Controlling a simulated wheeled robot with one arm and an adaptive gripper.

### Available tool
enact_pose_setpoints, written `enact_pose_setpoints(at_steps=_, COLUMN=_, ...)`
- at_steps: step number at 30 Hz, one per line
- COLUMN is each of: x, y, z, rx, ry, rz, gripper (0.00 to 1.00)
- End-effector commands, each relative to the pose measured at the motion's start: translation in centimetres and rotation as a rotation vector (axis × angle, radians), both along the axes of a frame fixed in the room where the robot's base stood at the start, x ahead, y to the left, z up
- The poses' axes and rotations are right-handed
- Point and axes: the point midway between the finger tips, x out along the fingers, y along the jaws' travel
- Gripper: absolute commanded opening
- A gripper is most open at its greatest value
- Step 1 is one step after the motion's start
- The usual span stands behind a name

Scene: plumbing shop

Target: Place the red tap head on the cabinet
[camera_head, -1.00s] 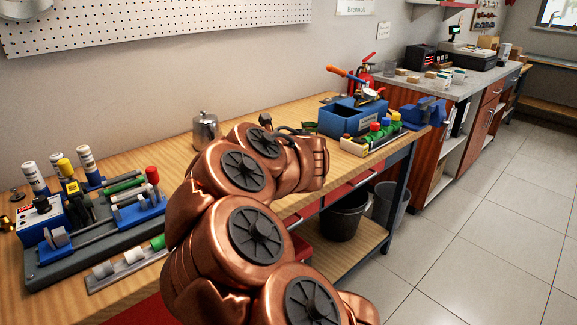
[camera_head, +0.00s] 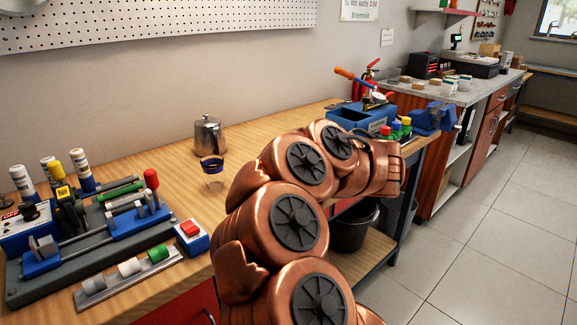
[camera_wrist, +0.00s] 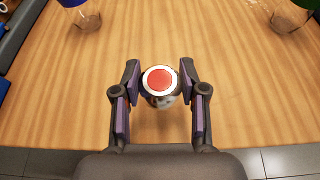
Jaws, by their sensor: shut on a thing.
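The red tap head (camera_wrist: 158,79) shows in the wrist view as a round piece with a red disc and a pale ring on top. My gripper (camera_wrist: 159,88) is shut on it, with one finger on each side, above the wooden bench top. In the head view my arm's bent links hide the gripper and the tap head. A cabinet (camera_head: 441,165) with reddish-brown sides, open shelves and a grey top (camera_head: 430,97) stands beyond the bench at the right.
The wooden bench (camera_head: 252,128) holds a metal pot (camera_head: 208,136), a blue-rimmed glass (camera_head: 213,174), a blue toolbox (camera_head: 350,116), a blue vice (camera_head: 434,118) and several coloured fittings. A dark bin (camera_head: 352,228) stands beneath. The tiled floor (camera_head: 480,245) at right is clear.

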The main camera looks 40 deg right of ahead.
Motion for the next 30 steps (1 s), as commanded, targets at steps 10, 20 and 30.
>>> enact_pose_setpoints(at_steps=10, x=4.2, y=-2.8, z=-0.4, rx=0.003, ry=-0.002, rz=-0.003, gripper=0.07)
enact_pose_setpoints(at_steps=20, x=8.2, y=-5.2, z=-0.8, rx=0.002, ry=-0.002, rz=-0.002, gripper=0.07)
enact_pose_setpoints(at_steps=30, x=11.6, y=-7.2, z=-1.2, rx=0.0, ry=-0.001, rz=-0.001, gripper=0.07)
